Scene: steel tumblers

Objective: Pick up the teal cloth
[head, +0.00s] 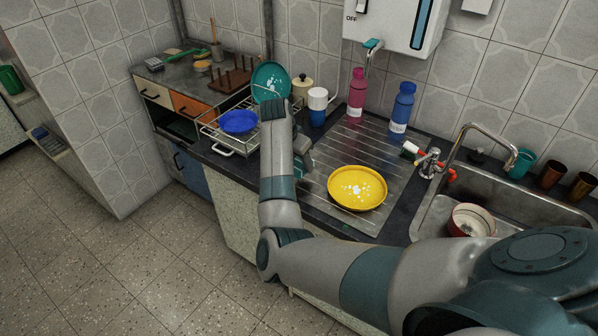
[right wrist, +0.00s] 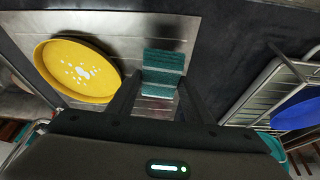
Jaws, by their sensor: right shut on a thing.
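The teal cloth (right wrist: 163,62) shows in the right wrist view between the two dark fingers of my right gripper (right wrist: 157,88). The gripper is shut on it, and a dark shadow lies on the metal just beyond it. In the head view the right gripper (head: 301,152) is over the left side of the draining board, and a bit of the teal cloth (head: 306,168) shows beside it. The hand hides much of the cloth there, and I cannot tell whether it touches the board. My left gripper is not in view.
A yellow plate (head: 357,188) lies on the draining board (head: 326,150), right of the gripper. A wire rack (head: 229,142) with a blue bowl (head: 238,122) stands to the left. Pink (head: 356,96) and blue (head: 402,108) bottles stand behind. The sink (head: 520,209) is at right.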

